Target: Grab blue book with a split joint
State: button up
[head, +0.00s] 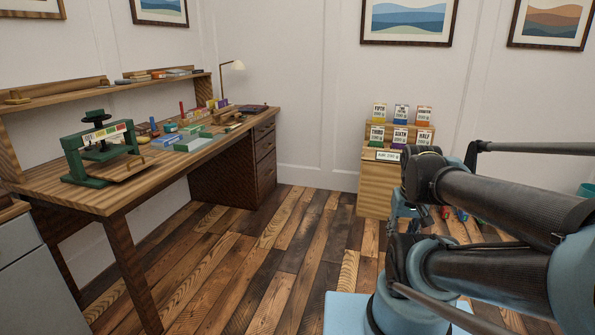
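I cannot single out a blue book with a split joint from here; spines and joints are too small to read. Small blue items lie on the wooden desk (90,192) at left: a light blue one (170,127) near the middle and a darker blue one (154,129) beside it. Another blue item lies on the raised shelf (60,96) at the back of the desk. My arm is folded at the right, well away from the desk. Its links overlap, and I cannot make out the gripper's fingers or whether they hold anything.
A green press (75,165) stands at the desk's front left. Flat grey-green items (195,143) lie mid-desk, with a lamp (232,66) behind. A wooden stand (375,190) with several labelled cards stands by the back wall. The plank floor (270,245) between is clear.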

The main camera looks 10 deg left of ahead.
aim_at(165, 140)
jog(key=u, duration=0.15)
jog(key=i, duration=1.1)
jog(key=u, duration=0.75)
jog(key=i, duration=1.05)
jog(key=u, duration=0.95)
jog(key=i, duration=0.5)
jog(key=u, duration=0.25)
